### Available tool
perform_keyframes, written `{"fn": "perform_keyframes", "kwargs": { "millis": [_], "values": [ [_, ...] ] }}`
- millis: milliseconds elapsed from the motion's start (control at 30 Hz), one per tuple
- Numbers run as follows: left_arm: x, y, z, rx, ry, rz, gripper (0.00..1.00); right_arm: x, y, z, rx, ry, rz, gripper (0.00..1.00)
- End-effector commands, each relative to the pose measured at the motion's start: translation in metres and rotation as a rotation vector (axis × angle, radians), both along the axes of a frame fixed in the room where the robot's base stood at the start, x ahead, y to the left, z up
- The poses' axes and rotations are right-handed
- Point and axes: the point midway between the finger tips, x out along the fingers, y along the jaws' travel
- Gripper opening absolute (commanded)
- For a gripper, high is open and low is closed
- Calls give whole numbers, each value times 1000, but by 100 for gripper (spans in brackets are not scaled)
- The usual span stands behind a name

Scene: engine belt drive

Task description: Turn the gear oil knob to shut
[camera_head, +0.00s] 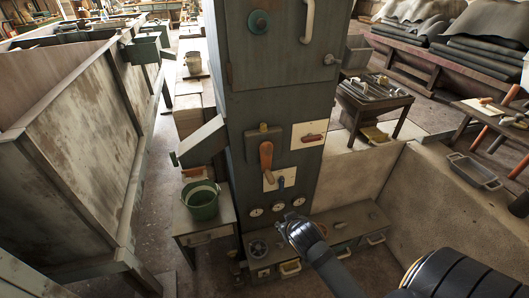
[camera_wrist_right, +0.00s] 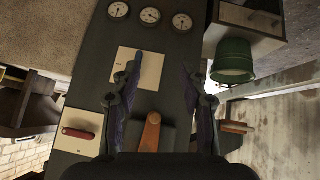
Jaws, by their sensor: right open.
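I cannot tell which control is the gear oil knob; no label is readable. On the dark cabinet, a blue handle (camera_head: 281,182) sits on a white plate below an orange lever (camera_head: 266,155). A red handle (camera_head: 313,137) lies on another white plate to the right. My right gripper (camera_head: 297,226) is low in front of the cabinet. In the right wrist view its open fingers (camera_wrist_right: 160,75) face the panel, empty. The orange lever (camera_wrist_right: 151,132) shows between them, and the blue handle (camera_wrist_right: 134,68) is near the left fingertip; contact is unclear. My left gripper is out of view.
Several round gauges (camera_head: 277,207) sit below the handles. A shelf with bins (camera_head: 290,268) runs along the cabinet's foot. A green bucket (camera_head: 202,203) stands on a small table to the left. A beige low wall (camera_head: 440,215) is at the right.

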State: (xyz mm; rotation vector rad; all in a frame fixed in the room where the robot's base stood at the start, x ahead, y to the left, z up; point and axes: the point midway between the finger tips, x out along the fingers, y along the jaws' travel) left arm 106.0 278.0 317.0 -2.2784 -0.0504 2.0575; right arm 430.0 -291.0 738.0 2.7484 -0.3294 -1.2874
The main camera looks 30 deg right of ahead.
Motion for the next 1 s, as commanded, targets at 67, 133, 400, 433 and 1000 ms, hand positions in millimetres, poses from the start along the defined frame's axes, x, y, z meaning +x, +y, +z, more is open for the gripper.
{"fn": "perform_keyframes", "kwargs": {
  "millis": [67, 133, 400, 433, 1000],
  "values": [
    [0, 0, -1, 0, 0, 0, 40, 42, -14, 54, -25, -215, -39, 44],
    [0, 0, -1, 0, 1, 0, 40, 74, -22, 100, -34, -407, -55, 44],
    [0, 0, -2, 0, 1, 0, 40, 135, -21, 215, -7, -864, 19, 44],
    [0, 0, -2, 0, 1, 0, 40, 136, -21, 217, -5, -874, 23, 44],
    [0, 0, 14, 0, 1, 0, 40, 216, -37, 221, 0, -879, 23, 44]
  ]
}}
